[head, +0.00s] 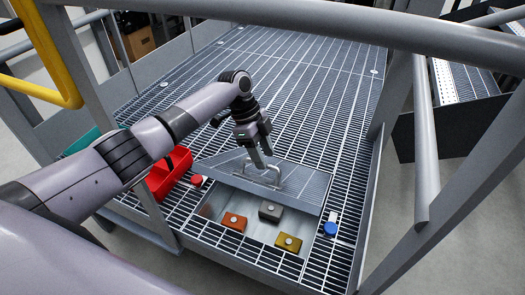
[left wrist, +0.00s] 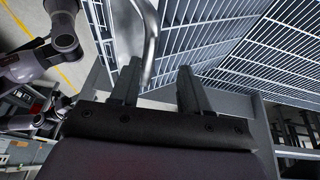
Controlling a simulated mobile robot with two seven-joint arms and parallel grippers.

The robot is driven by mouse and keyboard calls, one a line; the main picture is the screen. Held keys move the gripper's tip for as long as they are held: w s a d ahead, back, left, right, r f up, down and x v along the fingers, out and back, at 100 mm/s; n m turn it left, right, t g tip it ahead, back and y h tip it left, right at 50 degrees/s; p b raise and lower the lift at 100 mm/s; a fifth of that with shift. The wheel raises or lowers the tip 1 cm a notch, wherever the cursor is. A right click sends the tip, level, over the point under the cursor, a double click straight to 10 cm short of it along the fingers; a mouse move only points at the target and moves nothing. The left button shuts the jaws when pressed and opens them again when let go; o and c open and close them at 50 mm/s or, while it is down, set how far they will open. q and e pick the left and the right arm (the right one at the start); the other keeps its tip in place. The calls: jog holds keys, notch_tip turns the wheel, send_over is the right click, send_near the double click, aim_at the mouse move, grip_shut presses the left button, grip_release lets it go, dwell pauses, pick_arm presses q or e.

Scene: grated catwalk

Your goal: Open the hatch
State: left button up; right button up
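The hatch (head: 306,181) is a grey grated panel in the catwalk floor, with a bent metal handle (head: 272,181) on top. It stands partly open, and the recess (head: 212,205) below shows along its front edge. How far it is tilted is hard to tell. My left gripper (head: 262,160) is at the handle from above. In the left wrist view its two fingers (left wrist: 160,92) are apart, and the handle (left wrist: 150,45) passes close by the left finger. It does not look clamped. My right gripper is not in view.
An orange block (head: 234,222), a dark block (head: 270,211) and a yellow block (head: 288,243) lie in the recess. A red bin (head: 168,175) and red piece (head: 197,180) are left; a blue piece (head: 330,228) is right. Railings (head: 425,140) flank the catwalk. Grating behind is clear.

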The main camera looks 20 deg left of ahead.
pick_arm(q)
jog(key=shift+w+r, duration=0.1)
jog(key=shift+r, duration=0.2)
jog(key=shift+a+r, duration=0.1)
jog(key=shift+r, duration=0.05)
jog(key=v, duration=0.6)
jog(key=shift+a+r+p, duration=0.2)
jog(key=shift+r+p, duration=0.1)
jog(key=shift+p, duration=0.1)
